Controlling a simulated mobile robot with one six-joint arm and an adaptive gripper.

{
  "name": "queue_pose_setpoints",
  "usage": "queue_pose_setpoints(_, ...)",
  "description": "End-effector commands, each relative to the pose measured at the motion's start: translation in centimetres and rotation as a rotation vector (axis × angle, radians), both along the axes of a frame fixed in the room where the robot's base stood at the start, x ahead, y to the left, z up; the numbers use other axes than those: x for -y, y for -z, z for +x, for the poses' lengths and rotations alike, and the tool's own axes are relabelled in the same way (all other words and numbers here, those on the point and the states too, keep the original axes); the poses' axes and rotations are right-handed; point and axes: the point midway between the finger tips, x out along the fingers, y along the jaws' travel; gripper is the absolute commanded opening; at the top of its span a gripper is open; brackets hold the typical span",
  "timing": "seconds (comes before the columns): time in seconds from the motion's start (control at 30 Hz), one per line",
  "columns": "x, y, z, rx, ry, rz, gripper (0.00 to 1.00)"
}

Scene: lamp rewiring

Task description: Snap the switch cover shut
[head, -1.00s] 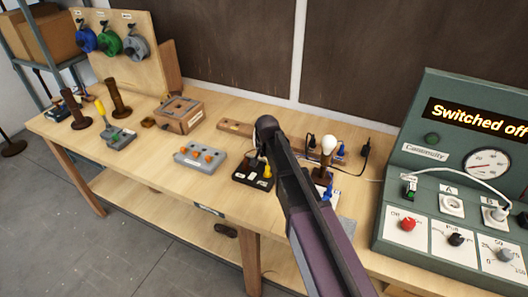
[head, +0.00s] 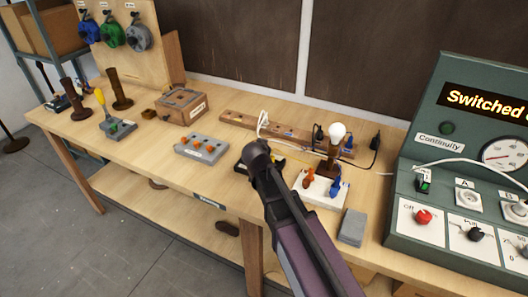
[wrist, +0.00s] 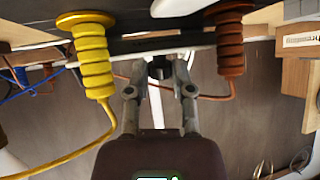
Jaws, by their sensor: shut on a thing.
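The black switch block (head: 240,166) lies on the bench, mostly hidden behind my arm in the head view. In the wrist view a yellow ribbed sleeve (wrist: 93,62) and a brown ribbed sleeve (wrist: 230,50) stand on either side of my gripper, each with a wire in its colour. My gripper (wrist: 160,85) is shut on a small dark piece (wrist: 159,68) between the sleeves. I cannot tell if this piece is the switch cover, or whether the cover is open. My gripper also shows over the block in the head view (head: 256,150).
A white board (head: 318,190) with orange and blue clamps is right of my arm, with the lit bulb (head: 338,132) behind it. A grey block (head: 352,228) lies at the front edge. The green test panel (head: 440,170) fills the right. A grey terminal box (head: 202,148) is left.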

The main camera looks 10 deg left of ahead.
Motion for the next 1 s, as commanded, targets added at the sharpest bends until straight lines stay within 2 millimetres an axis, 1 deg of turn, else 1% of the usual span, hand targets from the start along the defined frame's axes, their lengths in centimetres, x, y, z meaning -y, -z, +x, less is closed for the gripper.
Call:
queue_pose_setpoints(0.4, 0.05, 0.08, -0.11, 0.005, 0.002, -0.002, 0.0)
queue_pose_setpoints(0.43, 0.04, 0.08, -0.11, 0.005, 0.002, -0.002, 0.33)
queue_pose_setpoints(0.47, 0.05, 0.08, -0.11, 0.005, 0.002, -0.002, 0.42)
queue_pose_setpoints(0.5, 0.03, 0.07, -0.1, 0.005, 0.002, -0.002, 0.54)
queue_pose_setpoints(0.53, 0.03, 0.07, -0.1, 0.005, 0.001, -0.003, 0.63)
queue_pose_setpoints(0.57, 0.02, 0.06, -0.09, 0.005, 0.001, -0.003, 0.65)
queue_pose_setpoints(1.0, -0.06, 0.01, -0.05, 0.007, -0.001, -0.002, 0.65)
